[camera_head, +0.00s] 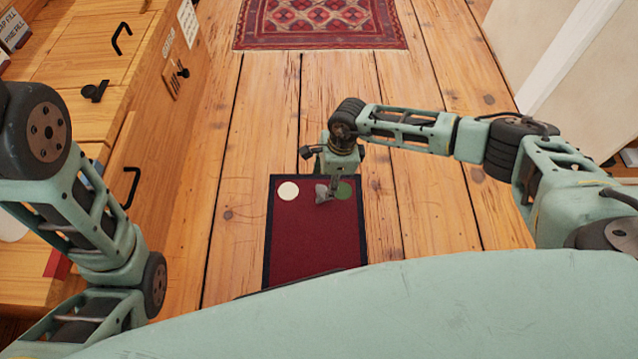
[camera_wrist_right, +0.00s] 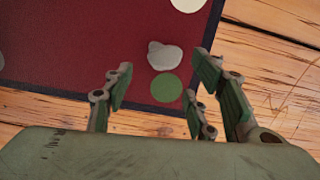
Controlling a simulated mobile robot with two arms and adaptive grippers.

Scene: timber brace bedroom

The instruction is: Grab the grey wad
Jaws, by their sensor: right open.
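The grey wad (camera_wrist_right: 165,57) is a small lumpy pale-grey piece lying on the dark red mat (camera_head: 305,245). In the right wrist view it lies just beyond the green disc (camera_wrist_right: 166,88), between the lines of the fingers and ahead of their tips. My right gripper (camera_wrist_right: 163,78) is open and empty, with its fingers spread on both sides of the disc. In the head view the right gripper (camera_head: 329,193) hangs over the top part of the mat and partly hides the wad. My left arm shows at the left, but its gripper is out of view.
A cream disc (camera_head: 288,191) lies left of the wad on the mat. The mat lies on a plank floor (camera_head: 420,205). A wooden cabinet (camera_head: 160,130) with black handles stands at the left, and a patterned rug (camera_head: 320,22) lies farther off.

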